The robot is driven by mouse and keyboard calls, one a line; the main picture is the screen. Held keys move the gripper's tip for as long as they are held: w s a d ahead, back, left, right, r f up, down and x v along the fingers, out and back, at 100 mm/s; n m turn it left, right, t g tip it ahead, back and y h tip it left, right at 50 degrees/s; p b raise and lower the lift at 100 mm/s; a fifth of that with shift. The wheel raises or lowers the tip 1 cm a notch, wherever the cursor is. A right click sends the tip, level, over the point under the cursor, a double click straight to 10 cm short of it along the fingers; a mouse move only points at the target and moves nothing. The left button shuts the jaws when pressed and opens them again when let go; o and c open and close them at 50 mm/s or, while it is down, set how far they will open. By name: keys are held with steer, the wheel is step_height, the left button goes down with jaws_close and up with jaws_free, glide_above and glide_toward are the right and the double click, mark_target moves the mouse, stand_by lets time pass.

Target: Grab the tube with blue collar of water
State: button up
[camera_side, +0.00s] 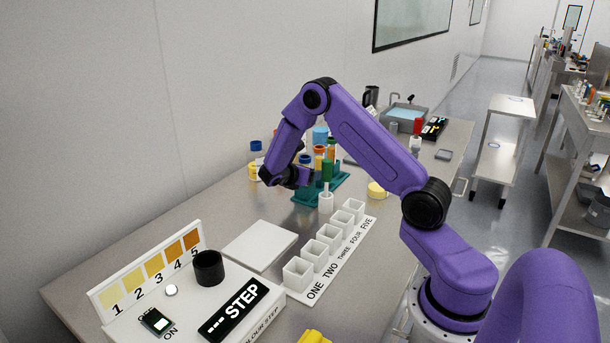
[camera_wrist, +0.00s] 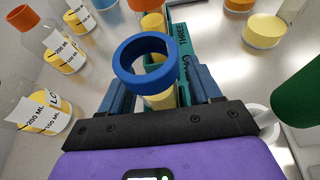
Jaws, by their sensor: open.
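The tube with a blue collar (camera_wrist: 147,66) stands between my gripper's two fingers in the wrist view. Its collar is a wide blue ring, and yellow shows on the tube below it. My gripper (camera_wrist: 160,88) is open, one finger on each side of the tube; I cannot tell whether either touches it. In the side view my gripper (camera_side: 304,176) is low at the teal rack (camera_side: 335,190), beside a blue collar (camera_side: 305,158). The tube's lower part is hidden by my gripper.
Orange-collared tubes (camera_side: 319,150) and a green-topped dropper (camera_side: 327,170) stand close by. Labelled bottles (camera_wrist: 45,115) are left of my gripper in the wrist view. White numbered cups (camera_side: 328,235), a white plate (camera_side: 260,245) and a colour-step box (camera_side: 195,300) occupy the near table.

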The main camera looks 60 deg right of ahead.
steer(key=shift+d, duration=0.1)
steer(key=shift+c, duration=0.3)
steer(key=c, duration=1)
steer(key=shift+o, duration=0.2)
